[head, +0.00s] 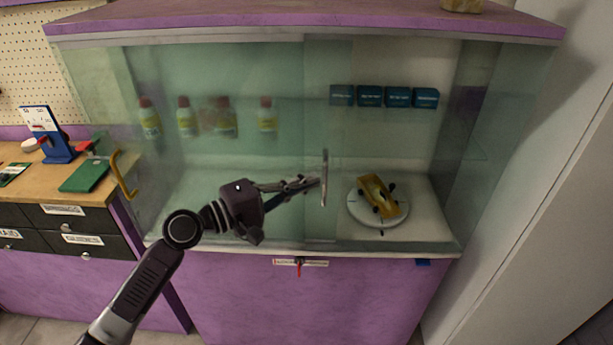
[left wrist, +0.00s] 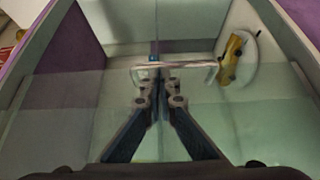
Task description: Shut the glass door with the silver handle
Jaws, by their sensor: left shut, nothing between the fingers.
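The glass-fronted cabinet (head: 390,249) has clear panes that overlap in a narrow strip near the middle. The silver handle (head: 324,165) is an upright bar on the glass in that strip. It also shows in the left wrist view (left wrist: 195,64), lying across just beyond my fingertips. How far its door stands open is hard to tell through the glass. My left gripper (head: 317,182) is shut and empty, its tips close to the left side of the silver handle. Whether they touch it is unclear. My right gripper is not in view.
A yellow handle (head: 122,175) is at the cabinet's left end. Inside are several bottles (head: 266,115), blue boxes (head: 370,96) and a yellow toy car (head: 378,196) on a white disc. A workbench (head: 40,182) stands left. A red-tipped key (head: 299,268) hangs below the glass.

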